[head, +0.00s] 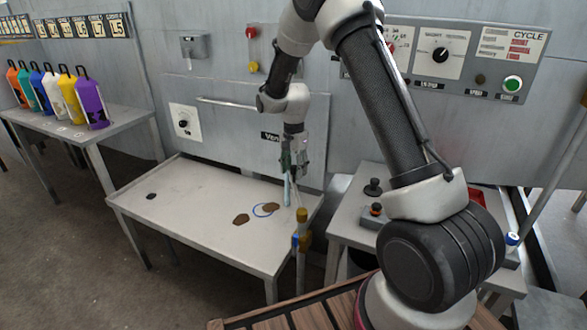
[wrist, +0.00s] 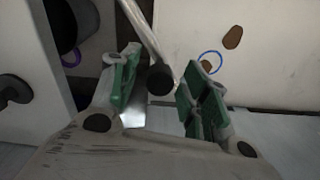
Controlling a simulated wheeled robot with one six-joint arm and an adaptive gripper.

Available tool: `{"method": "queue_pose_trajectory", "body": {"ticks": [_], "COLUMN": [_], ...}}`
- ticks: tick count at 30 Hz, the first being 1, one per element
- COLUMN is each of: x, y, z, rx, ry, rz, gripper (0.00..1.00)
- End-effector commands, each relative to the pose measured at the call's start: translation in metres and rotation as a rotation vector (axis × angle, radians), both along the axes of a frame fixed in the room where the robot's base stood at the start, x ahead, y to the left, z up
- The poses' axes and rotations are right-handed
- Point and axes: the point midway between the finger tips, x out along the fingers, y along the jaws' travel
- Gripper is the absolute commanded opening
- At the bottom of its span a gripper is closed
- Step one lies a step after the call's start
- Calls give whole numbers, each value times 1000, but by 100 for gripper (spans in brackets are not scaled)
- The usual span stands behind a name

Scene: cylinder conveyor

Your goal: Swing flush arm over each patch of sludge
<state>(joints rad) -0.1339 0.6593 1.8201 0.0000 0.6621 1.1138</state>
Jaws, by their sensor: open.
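The pale tray table (head: 190,222) carries two brown sludge patches, one at its front middle (head: 241,220) and one by the blue ring (head: 256,214). A small dark patch (head: 151,196) lies near its left end. In the wrist view a brown patch (wrist: 233,38) and the blue ring (wrist: 203,54) show at upper right. The flush arm appears as a metal tube with a black end (wrist: 160,82) in the wrist view. That end lies between the fingers of my open gripper (wrist: 158,90); contact is unclear. In the head view my gripper (head: 291,163) is above the tray's right end.
A post with brass and blue fittings (head: 302,226) stands at the tray's right front corner. A side table with black and orange knobs (head: 350,210) is to the right. Several coloured bottles (head: 72,95) stand on the left table. The wall with a rail (head: 232,101) is behind.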

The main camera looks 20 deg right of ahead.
Motion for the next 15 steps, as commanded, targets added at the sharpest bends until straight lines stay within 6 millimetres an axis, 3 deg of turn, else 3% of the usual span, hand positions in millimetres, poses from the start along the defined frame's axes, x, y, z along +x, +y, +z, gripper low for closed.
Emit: {"method": "queue_pose_trajectory", "body": {"ticks": [4,11,15], "x": [0,0,0], "y": [0,0,0], "z": [0,0,1], "rx": [0,0,0], "ry": [0,0,0], "rz": [0,0,0], "gripper": [44,2,0]}}
